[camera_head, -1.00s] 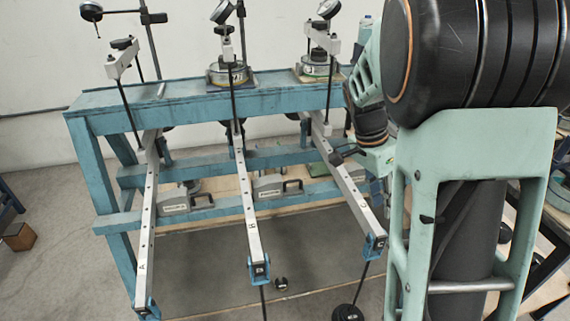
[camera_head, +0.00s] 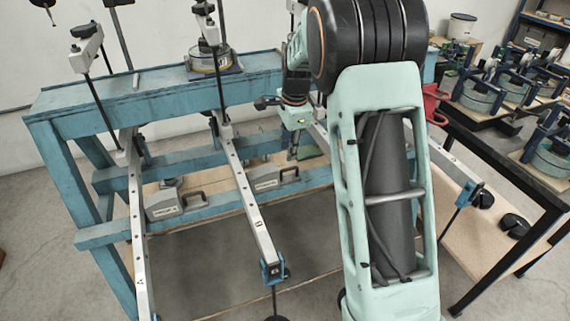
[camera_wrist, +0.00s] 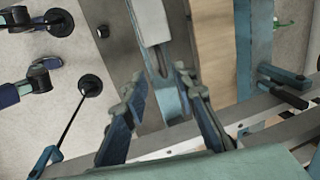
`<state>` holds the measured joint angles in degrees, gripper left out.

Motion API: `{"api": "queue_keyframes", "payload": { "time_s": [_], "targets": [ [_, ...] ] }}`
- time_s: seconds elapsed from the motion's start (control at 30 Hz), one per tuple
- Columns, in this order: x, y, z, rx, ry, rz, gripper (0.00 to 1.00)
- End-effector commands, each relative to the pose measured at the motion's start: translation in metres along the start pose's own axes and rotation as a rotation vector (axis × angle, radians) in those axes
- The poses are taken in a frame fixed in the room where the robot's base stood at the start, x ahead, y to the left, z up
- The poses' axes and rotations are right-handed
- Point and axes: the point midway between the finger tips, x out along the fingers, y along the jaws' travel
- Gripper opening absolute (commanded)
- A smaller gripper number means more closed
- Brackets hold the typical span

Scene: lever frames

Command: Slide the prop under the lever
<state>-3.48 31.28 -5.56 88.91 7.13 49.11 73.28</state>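Three grey drilled levers run forward from a blue frame: lever A (camera_head: 137,230), lever B (camera_head: 246,205) and the right lever (camera_head: 452,160), partly hidden behind my arm. Two grey blocks with black handles, which may be props, sit on the frame's lower shelf: one on the left (camera_head: 175,203), one further right (camera_head: 265,178). My gripper (camera_wrist: 160,88) has its fingers apart with a clear gap. A pale block (camera_wrist: 150,22) lies beyond the fingertips; I cannot tell what it is.
The blue frame's top beam (camera_head: 150,95) carries gauges and rods. In the wrist view, a drilled bar (camera_wrist: 290,130) crosses the right side near a black-handled part (camera_wrist: 285,85). Floor is open at lower left.

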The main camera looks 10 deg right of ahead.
Motion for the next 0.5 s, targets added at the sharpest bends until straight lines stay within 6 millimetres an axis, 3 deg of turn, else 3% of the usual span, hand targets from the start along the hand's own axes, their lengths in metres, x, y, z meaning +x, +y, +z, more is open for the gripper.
{"api": "queue_keyframes", "payload": {
  "time_s": [0.23,0.5],
  "targets": [
    [0.050,0.002,0.000,0.000,-0.001,0.005,0.26],
    [0.079,0.001,0.000,0.000,0.000,0.002,0.26]
  ]
}}
